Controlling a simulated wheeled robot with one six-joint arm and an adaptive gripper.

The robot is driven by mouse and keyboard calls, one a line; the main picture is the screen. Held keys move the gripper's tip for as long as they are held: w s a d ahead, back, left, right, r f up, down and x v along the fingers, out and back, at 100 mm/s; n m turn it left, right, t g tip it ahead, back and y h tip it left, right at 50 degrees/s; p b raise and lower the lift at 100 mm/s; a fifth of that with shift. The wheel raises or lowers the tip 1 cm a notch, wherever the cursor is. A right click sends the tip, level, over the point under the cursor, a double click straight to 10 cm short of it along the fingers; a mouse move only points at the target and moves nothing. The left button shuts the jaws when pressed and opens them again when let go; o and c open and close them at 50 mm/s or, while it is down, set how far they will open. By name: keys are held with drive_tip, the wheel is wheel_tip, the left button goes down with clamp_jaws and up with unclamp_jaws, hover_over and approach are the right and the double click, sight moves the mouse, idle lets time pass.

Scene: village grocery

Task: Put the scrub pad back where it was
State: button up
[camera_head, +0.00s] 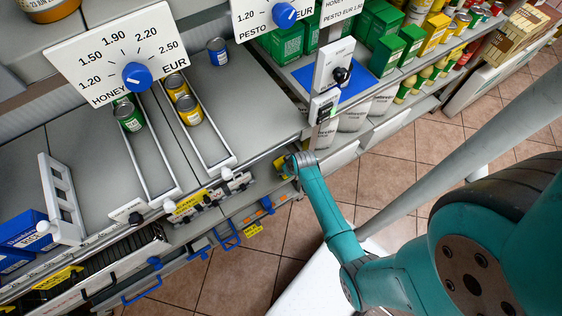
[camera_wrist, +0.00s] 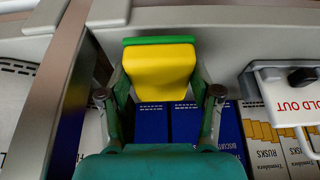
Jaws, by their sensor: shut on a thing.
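The scrub pad (camera_wrist: 159,66) is a yellow block with a green layer along its far edge, seen in the wrist view. My gripper (camera_wrist: 160,82) is shut on it, one finger on each side. In the head view my gripper (camera_head: 288,165) is at the front edge of the shelf, near the right end of the grey shelf board. A small yellow patch of the pad (camera_head: 280,162) shows there beside the fingers. Most of the pad is hidden in that view. I cannot tell whether the pad touches the shelf edge.
Below the pad stand blue biscuit boxes (camera_wrist: 185,122) and white rusks boxes (camera_wrist: 264,135). A "sold out" sign (camera_wrist: 292,95) is at the right. On the shelf, a blue can (camera_head: 217,52), a green can (camera_head: 128,116) and wire dividers stand left of my gripper. Tiled floor lies below.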

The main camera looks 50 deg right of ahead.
sight(281, 161)
drive_tip(key=shift+w+d, duration=0.15)
drive_tip(key=shift+w, duration=0.4)
drive_tip(key=w, duration=0.1)
drive_tip(key=w+d, duration=0.1)
drive_tip(key=w, duration=0.1)
drive_tip(key=shift+w, duration=0.25)
drive_tip(key=shift+f, duration=0.8)
drive_tip(key=o, duration=1.1)
drive_tip(key=shift+f, duration=0.1)
